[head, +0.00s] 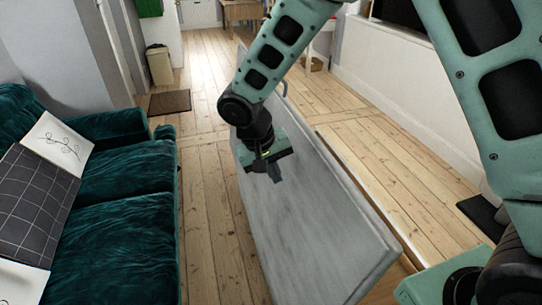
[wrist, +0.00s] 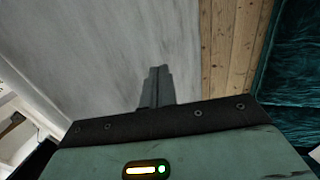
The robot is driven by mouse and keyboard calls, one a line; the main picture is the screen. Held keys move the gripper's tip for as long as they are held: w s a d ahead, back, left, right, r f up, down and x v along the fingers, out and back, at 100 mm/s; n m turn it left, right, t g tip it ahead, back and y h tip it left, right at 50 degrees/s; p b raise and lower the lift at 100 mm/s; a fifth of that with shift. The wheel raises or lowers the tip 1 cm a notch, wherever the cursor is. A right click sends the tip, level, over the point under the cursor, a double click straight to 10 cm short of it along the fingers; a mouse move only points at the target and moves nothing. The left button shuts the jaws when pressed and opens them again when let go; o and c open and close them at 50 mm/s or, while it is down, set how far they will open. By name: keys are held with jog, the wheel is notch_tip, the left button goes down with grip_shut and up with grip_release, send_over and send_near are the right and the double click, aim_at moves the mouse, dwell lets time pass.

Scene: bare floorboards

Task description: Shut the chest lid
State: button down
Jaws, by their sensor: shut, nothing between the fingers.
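The chest lid (head: 318,225) is a large grey panel standing open, steeply tilted, in the middle of the head view. Its broad grey face also fills the upper left of the wrist view (wrist: 100,50). A wooden edge (head: 395,285) shows at the lid's lower right; the rest of the chest is mostly hidden behind the lid. My gripper (head: 275,176) is shut and empty, in front of the lid's left-facing side near its upper part. In the wrist view its closed fingertips (wrist: 158,72) point along the grey face; I cannot tell whether they touch it.
A dark green velvet sofa (head: 120,185) with cushions stands on the left. Bare floorboards (head: 208,225) lie between the sofa and the lid. A bin (head: 159,66) and a brown mat (head: 170,102) are farther back. A white wall (head: 385,75) runs along the right.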

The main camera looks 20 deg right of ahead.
aim_at(298, 193)
jog(key=shift+d+f+p, duration=0.55)
jog(key=shift+d+f, duration=0.45)
jog(key=shift+d, duration=0.25)
jog(key=shift+d+f+p, duration=0.55)
jog(key=shift+d+f, duration=0.45)
jog(key=shift+d, duration=0.25)
